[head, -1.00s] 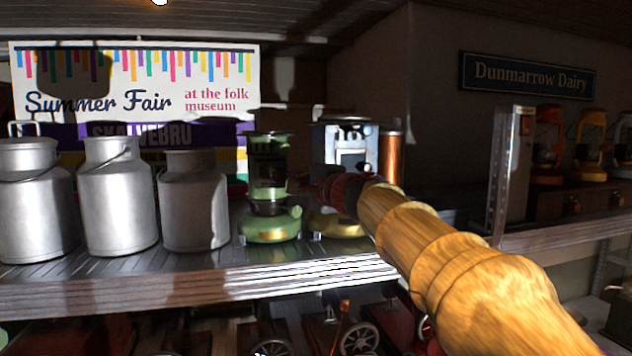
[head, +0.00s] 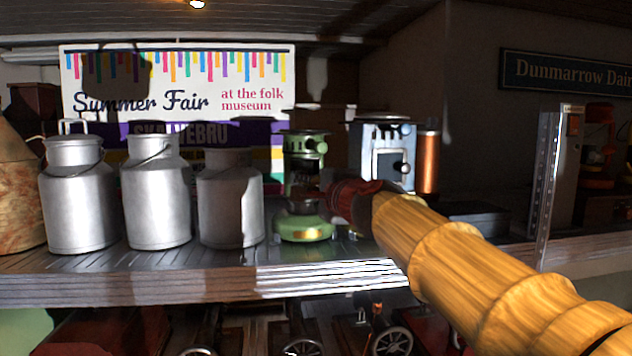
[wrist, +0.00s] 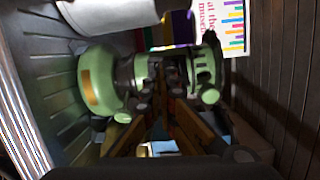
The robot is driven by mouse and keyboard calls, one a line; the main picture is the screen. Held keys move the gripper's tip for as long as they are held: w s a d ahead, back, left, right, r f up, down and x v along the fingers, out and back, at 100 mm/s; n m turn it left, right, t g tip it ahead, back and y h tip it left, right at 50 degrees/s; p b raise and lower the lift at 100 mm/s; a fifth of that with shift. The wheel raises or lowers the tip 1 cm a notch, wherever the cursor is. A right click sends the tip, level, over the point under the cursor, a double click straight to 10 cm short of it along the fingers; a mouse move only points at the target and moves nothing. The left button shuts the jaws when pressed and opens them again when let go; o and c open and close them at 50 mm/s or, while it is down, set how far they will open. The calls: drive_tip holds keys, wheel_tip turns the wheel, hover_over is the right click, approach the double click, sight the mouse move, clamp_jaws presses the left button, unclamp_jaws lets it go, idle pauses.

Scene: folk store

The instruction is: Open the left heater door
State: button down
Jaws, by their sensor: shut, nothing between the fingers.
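The left heater (head: 303,228) is green, with a round tank base and a narrow dark-fronted upper body. It stands on the shelf right of the milk cans. In the wrist view the left heater (wrist: 96,82) lies sideways, its base to the left. My gripper (head: 334,198) is shut and empty at the heater's right side, level with its lower middle. In the wrist view my gripper (wrist: 172,88) overlaps the heater's middle; I cannot tell whether it touches. The door and its state are not clear in shadow.
A pale blue heater (head: 375,150) with a copper cylinder (head: 427,162) stands to the right, partly behind my arm. Several metal milk cans (head: 158,205) stand left on the shelf (head: 190,285). A Summer Fair banner (head: 180,75) is behind. A metal post (head: 546,185) rises at right.

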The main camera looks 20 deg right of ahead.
drive_tip(key=a+m+h+p, duration=0.1)
drive_tip(key=a+h+p, duration=0.1)
drive_tip(key=p, duration=0.4)
drive_tip(key=shift+a+p, duration=0.1)
drive_tip(key=shift+p, duration=0.3)
idle(0.9)
